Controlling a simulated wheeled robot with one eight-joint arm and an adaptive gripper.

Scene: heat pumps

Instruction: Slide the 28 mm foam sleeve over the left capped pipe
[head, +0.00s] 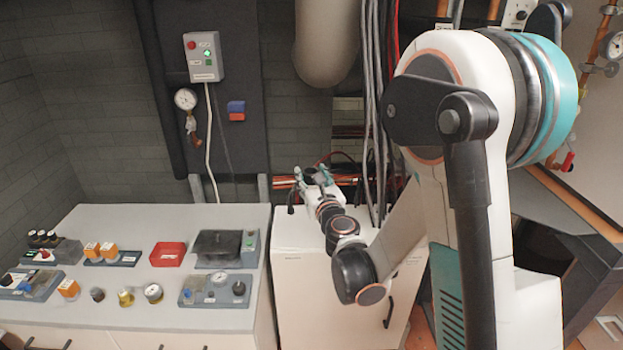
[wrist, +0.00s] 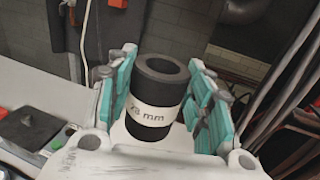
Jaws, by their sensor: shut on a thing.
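The foam sleeve (wrist: 158,98) is a black hollow tube with a white band that reads "28 mm", the first digit partly unclear. In the wrist view it stands between the teal fingers of my gripper (wrist: 160,95), with its open end toward the camera. My gripper is shut on it. In the head view my gripper (head: 315,178) is above the back of the white cabinet, near the wall, and the sleeve shows there only as a small dark shape. Copper pipes (head: 345,180) run behind my gripper in the head view. I cannot make out a left capped pipe.
A grey bench (head: 120,225) with a red box (head: 168,254), gauges and small parts stands on the left. The white cabinet (head: 305,285) is below my gripper. Grey cables (head: 375,110) hang just right of my gripper. A beige cylinder (head: 326,45) hangs above.

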